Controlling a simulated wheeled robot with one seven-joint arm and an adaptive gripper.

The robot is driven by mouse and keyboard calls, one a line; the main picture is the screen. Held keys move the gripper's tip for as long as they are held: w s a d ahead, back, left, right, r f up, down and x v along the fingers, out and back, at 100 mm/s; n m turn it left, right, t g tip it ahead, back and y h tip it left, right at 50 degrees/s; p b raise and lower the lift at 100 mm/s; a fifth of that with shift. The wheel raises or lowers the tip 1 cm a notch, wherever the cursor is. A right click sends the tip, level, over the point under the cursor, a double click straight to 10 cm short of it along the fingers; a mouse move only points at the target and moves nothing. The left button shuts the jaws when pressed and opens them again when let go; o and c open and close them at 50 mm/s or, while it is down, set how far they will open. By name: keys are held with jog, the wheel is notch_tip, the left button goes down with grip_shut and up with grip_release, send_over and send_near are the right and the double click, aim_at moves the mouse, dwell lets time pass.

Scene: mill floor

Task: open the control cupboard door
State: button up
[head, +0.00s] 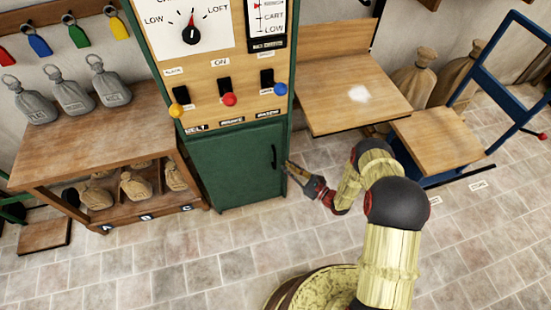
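The control cupboard is a tall green cabinet with a wooden control panel (238,96) above its door. The green cupboard door (232,170) looks shut, flush with the front. Its black upright handle (274,157) is on the door's right side. My gripper (289,168) is just right of the handle in the picture, pointing towards the cupboard's right edge. I see no contact with the handle. The fingers are small here, and whether they are open or shut is unclear.
A wooden table (85,135) with grey sacks stands left of the cupboard. A wooden worktop (335,95) with a white patch is at its right, beside a blue-framed platform scale (436,138). The tiled floor (180,255) before the door is clear.

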jog(key=b, duration=0.2)
send_over(275, 168)
jog(key=shift+w+r, duration=0.1)
jog(key=shift+w, duration=0.3)
grip_shut()
jog(key=shift+s, duration=0.2)
dwell(0.5)
